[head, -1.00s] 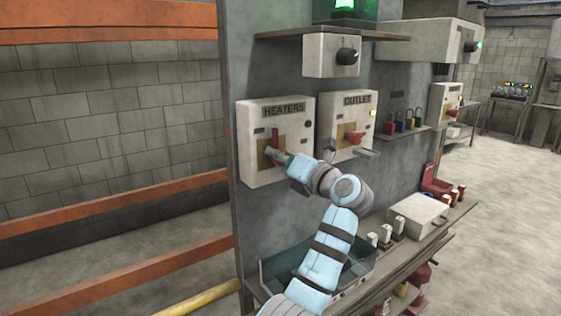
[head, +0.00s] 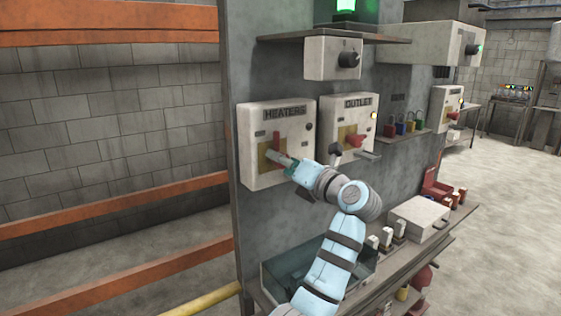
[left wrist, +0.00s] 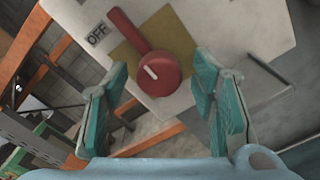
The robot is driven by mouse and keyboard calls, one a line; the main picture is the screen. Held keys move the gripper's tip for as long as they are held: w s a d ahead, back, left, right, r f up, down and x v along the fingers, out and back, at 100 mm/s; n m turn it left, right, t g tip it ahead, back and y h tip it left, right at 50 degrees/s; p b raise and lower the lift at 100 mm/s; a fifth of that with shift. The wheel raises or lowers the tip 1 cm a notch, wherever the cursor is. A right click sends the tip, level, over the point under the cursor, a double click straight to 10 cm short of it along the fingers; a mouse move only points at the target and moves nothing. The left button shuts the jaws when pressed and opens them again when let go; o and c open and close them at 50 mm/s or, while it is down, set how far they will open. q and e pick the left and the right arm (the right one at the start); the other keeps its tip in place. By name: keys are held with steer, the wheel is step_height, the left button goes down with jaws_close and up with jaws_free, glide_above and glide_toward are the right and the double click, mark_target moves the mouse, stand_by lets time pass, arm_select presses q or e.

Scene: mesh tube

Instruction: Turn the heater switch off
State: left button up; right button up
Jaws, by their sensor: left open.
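The grey-white HEATERS box (head: 292,131) is mounted on the panel. Its red switch handle (head: 277,140) points upward in the head view. In the left wrist view the red handle (left wrist: 130,32) runs up-left from its round hub (left wrist: 158,74), which has a white mark. The handle's end lies beside the OFF label (left wrist: 97,34). A yellowish plate (left wrist: 172,32) is behind it. My left gripper (head: 274,157) is open at the lower part of the switch. In the left wrist view its teal fingers (left wrist: 160,75) stand apart on either side of the hub, holding nothing. My right gripper is out of view.
The OUTLET box (head: 343,118) with its own red handle is just right of the HEATERS box. A shelf (head: 330,38) and a knob box (head: 325,62) are above. A bench (head: 405,262) with a white box (head: 419,215) extends below right. Open floor lies at right.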

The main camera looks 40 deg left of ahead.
arm_select(q)
steer(key=v, duration=1)
steer(key=shift+d, duration=0.25)
